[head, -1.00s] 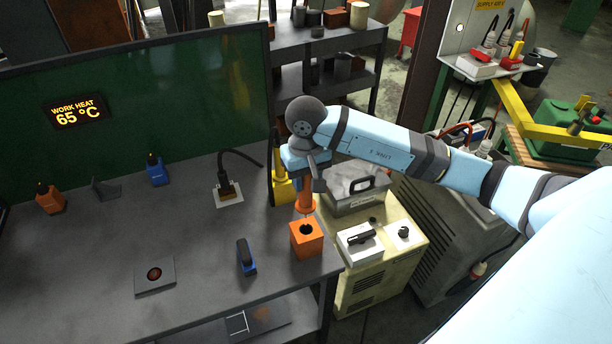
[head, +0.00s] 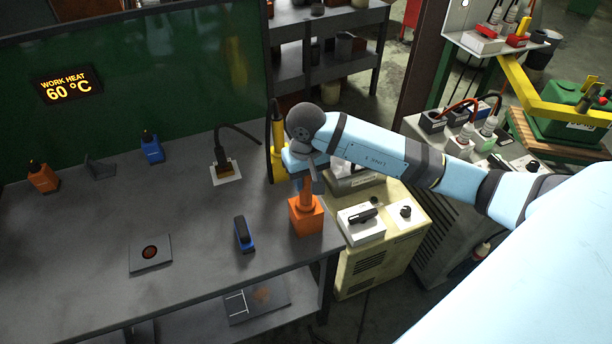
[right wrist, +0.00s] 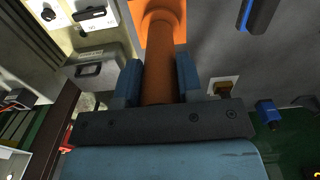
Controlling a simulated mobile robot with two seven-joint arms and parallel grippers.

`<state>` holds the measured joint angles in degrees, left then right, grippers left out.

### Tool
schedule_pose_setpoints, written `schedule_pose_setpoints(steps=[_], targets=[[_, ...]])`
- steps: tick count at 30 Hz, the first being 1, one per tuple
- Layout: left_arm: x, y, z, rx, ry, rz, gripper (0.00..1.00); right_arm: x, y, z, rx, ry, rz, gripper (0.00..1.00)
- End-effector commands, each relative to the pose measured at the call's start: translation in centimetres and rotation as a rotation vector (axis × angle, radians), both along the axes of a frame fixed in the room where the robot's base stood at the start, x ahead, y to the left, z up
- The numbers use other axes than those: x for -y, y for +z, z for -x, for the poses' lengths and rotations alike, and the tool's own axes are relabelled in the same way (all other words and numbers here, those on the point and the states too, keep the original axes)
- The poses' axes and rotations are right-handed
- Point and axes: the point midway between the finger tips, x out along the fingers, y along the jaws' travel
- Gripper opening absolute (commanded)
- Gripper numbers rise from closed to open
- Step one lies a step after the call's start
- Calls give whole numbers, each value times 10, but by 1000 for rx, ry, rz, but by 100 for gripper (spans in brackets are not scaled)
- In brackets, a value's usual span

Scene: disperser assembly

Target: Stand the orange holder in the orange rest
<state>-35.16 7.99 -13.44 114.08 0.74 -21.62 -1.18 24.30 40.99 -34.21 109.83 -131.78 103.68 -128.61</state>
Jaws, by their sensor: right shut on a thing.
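The orange holder (head: 306,194) is upright in my right gripper (head: 305,180), which is shut on it. Its lower end meets the top of the orange rest (head: 306,219), a block near the right end of the bench, and covers the rest's hole. How deep it sits cannot be seen. In the right wrist view the holder (right wrist: 161,60) runs between the two blue fingers (right wrist: 160,82) towards the rest (right wrist: 177,35). My left gripper is out of view.
A blue-and-black tool (head: 243,235) lies left of the rest, with a dark plate (head: 140,262) farther left. A yellow tool (head: 277,145) stands behind the gripper. A cream cabinet (head: 378,260) adjoins the bench's right end. Bare bench lies between these things.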

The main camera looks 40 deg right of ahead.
Motion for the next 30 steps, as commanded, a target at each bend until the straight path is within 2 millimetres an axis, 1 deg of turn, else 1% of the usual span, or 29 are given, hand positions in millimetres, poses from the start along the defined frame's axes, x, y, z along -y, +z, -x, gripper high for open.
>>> schedule_pose_setpoints(steps=[1,3,12,13,16,25,28,30], targets=[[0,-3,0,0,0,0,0,1,-2,-1,2,0,0,10],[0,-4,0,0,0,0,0,0,-3,0,2,-1,0,10],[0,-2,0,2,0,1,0,0,-2,0,1,-1,0,10],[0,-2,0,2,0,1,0,0,-2,0,1,-1,0,41],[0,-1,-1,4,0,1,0,0,-2,0,1,-1,0,64],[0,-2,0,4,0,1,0,0,-2,0,0,-1,0,64],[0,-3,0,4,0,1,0,0,6,-1,3,-1,0,64],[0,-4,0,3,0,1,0,0,16,-1,5,1,0,64]])
